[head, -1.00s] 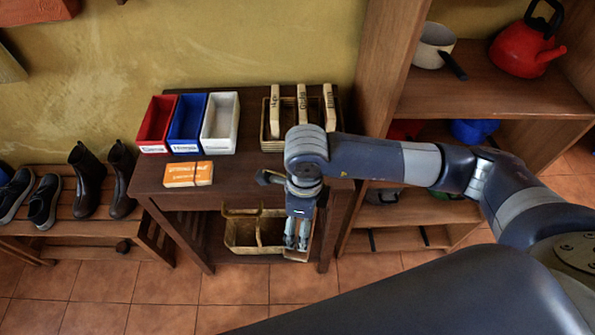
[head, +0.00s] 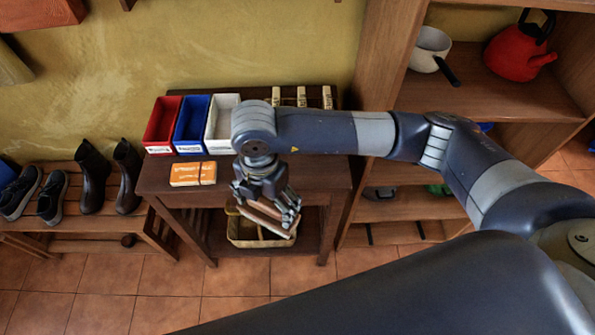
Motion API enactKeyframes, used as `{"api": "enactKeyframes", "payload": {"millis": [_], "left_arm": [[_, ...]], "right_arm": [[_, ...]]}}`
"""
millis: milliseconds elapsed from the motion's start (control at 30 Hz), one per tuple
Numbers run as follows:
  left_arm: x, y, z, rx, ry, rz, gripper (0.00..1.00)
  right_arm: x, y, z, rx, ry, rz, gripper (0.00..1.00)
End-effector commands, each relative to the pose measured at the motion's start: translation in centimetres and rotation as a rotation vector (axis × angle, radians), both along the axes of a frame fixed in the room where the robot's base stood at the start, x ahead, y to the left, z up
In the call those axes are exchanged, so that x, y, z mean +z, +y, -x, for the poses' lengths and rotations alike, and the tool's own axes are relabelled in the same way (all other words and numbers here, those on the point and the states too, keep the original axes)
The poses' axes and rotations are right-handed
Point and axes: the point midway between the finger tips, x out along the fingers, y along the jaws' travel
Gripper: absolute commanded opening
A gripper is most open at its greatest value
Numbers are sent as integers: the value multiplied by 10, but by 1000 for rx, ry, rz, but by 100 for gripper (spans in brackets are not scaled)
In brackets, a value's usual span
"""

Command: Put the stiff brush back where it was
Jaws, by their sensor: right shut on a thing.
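My right gripper (head: 270,205) is shut on a long brown wooden thing (head: 266,218), which looks like the stiff brush. It is held slanted in front of the table. Its bristles are not clear to see. The wicker basket (head: 237,232) on the lower shelf is partly hidden behind my gripper. On the tabletop, a rack with three upright labelled wooden blocks (head: 301,96) is mostly hidden by my right arm. My left gripper is not in view.
Red (head: 161,124), blue (head: 191,124) and white (head: 221,118) bins stand at the table's back left. An orange box (head: 193,173) lies in front of them. A shelf unit (head: 490,97) stands on the right, a shoe bench (head: 100,222) on the left.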

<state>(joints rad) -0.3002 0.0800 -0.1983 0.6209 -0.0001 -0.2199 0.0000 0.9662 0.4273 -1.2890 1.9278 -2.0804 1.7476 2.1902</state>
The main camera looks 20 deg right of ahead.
Motion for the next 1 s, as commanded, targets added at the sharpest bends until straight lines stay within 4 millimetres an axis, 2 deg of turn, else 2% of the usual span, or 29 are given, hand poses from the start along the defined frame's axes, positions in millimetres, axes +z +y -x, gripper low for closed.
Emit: {"api": "enactKeyframes", "payload": {"millis": [133,333,467,800,1000], "left_arm": [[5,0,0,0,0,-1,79],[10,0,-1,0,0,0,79],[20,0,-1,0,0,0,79],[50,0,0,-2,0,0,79],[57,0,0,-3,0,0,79]], "right_arm": [[8,6,-2,-160,-3,5,61],[11,2,-8,-251,-3,10,61],[11,-18,-27,-261,-3,12,61],[3,-81,-91,-257,-3,10,61],[-3,-102,-113,-252,-3,9,61]]}}
